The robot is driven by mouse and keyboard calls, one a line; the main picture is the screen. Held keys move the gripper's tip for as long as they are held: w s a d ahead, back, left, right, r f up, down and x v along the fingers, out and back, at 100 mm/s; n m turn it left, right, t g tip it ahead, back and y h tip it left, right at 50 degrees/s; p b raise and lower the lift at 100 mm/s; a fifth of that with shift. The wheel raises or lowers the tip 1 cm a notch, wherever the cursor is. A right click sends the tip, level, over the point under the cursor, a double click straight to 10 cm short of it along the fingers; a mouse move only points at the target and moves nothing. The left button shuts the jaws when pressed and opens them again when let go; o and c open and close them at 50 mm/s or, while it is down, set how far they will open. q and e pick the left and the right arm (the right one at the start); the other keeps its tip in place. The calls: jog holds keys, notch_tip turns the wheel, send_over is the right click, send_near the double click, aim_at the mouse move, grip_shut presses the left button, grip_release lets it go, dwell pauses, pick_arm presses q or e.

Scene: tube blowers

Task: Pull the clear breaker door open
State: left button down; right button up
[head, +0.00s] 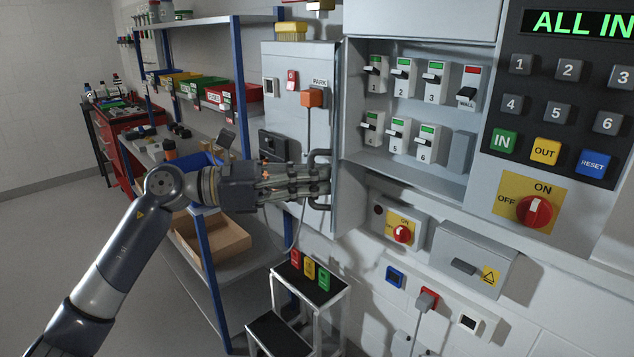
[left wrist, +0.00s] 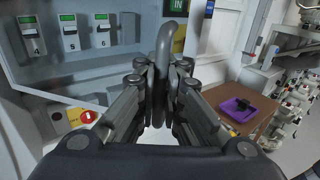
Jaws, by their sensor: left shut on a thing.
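The breaker box (head: 405,165) shows in the head view with its front uncovered and numbered switches inside. The breaker door (head: 338,140) stands swung out at the box's left side, seen nearly edge-on, so its clear pane is hard to make out. A dark curved handle (head: 322,154) sits on the door's left face. My left gripper (head: 318,186) is shut on this handle. In the left wrist view, the handle (left wrist: 165,65) rises upright between the fingers (left wrist: 160,95), with switches 4, 5 and 6 behind at left. My right gripper is in neither view.
Left of the door is a grey panel (head: 280,100) with an orange plug (head: 312,97) and a hanging cable. Blue-framed shelves (head: 237,90) with bins stand behind my left arm. A step stool (head: 310,290) stands below. A red rotary switch (head: 403,233) sits under the box.

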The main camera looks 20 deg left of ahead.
pick_arm(q)
jog(key=shift+s+d+f, duration=0.1)
jog(key=shift+f, duration=0.05)
jog(key=c, duration=2)
grip_release()
jog(key=shift+s, duration=0.1)
jog(key=shift+a, duration=0.35)
jog(key=v, duration=1.1)
jog(key=shift+a, duration=0.2)
jog(key=shift+o, duration=0.2)
jog(key=shift+s, duration=0.15)
